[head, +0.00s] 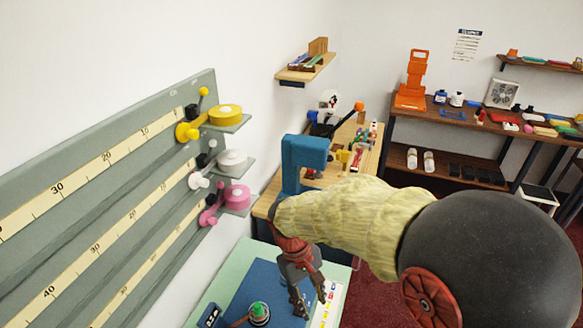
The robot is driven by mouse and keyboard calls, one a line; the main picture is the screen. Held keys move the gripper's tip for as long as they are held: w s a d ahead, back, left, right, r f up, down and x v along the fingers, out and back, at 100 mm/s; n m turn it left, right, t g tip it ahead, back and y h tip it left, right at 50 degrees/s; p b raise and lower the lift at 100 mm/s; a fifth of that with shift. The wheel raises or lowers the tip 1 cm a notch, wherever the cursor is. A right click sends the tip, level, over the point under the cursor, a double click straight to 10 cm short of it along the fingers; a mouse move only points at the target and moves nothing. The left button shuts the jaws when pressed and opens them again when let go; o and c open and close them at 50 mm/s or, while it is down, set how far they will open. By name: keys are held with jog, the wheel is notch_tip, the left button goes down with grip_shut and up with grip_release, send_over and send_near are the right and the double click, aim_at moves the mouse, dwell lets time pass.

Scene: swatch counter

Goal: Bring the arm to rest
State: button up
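My arm reaches in from the right in the head view, with a yellowish sleeve and a dark round joint. My gripper (310,300) hangs down at its end, above the front counter near the blue mat (262,283). Its two dark fingers look spread apart, with nothing visible between them. What lies directly under the fingertips is partly hidden.
A green-topped button (258,312) stands on the mat, close left of my gripper. A grey-green scale board (100,190) with yellow, white and pink discs lines the left wall. A wooden bench (368,158) with small items is behind; dark shelving (470,123) stands farther back.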

jog(key=s+d+r+m+t+y+b, duration=0.2)
jog(key=s+d+r+m+t, duration=0.4)
jog(key=s+d+r, duration=0.6)
jog(key=shift+d+r+t+y+b, duration=0.35)
jog(key=shift+d+r+t, duration=0.55)
jog(key=shift+r, duration=0.6)
